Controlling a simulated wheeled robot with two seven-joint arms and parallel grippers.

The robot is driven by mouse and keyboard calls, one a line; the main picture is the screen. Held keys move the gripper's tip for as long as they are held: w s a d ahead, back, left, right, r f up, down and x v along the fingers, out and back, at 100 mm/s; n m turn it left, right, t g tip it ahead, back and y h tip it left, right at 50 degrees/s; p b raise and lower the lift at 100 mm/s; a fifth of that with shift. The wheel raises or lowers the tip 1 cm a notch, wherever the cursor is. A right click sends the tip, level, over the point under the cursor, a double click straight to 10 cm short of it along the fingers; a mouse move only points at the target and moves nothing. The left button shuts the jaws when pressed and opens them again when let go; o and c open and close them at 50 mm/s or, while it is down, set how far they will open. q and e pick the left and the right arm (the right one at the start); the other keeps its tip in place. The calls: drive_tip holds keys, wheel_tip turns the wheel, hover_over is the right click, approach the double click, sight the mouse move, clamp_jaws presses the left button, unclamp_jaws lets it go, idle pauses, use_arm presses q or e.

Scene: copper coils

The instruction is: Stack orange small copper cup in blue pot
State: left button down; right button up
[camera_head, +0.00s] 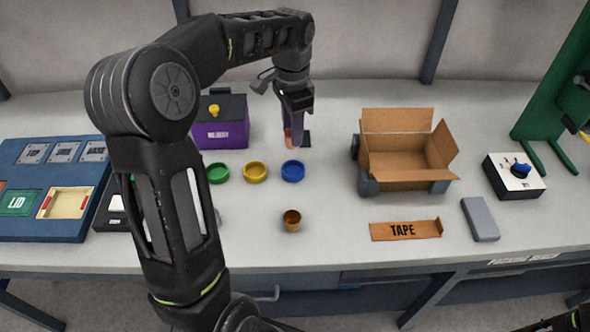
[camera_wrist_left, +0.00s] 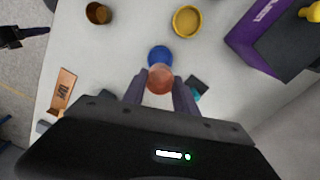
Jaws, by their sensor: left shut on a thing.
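My left gripper (camera_head: 293,138) is shut on an orange copper cup (camera_wrist_left: 160,81), held above the table behind the blue pot (camera_head: 292,171). The held cup also shows between the fingers in the head view (camera_head: 288,139), partly hidden. The blue pot is a small round open dish on the table; in the left wrist view (camera_wrist_left: 159,55) it lies just beyond the held cup, which overlaps its near edge. A second, brown-gold cup (camera_head: 291,219) stands upright in front of the blue pot. A dark part of my right arm (camera_wrist_left: 22,37) shows at the wrist view's left edge; its jaws are unclear.
A yellow pot (camera_head: 255,172) and green pot (camera_head: 217,173) stand left of the blue one. A purple box (camera_head: 219,134) is behind them.

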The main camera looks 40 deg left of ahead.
use_arm(q)
drive_tip(key=shift+f+p, duration=0.35)
drive_tip(key=shift+f, duration=2.75)
wheel_tip(320, 180, down, 4)
drive_tip(key=shift+r+p, duration=0.2)
drive_tip(key=shift+p, duration=0.15)
drive_tip(key=shift+f, duration=0.1)
drive_tip(key=shift+f, duration=0.1)
drive_tip(key=shift+f+b, duration=0.25)
drive_tip(key=shift+b, duration=0.1)
drive_tip(key=c, duration=1)
unclamp_jaws()
drive_tip(key=shift+o, duration=0.2)
drive_tip(key=shift+r, duration=0.1)
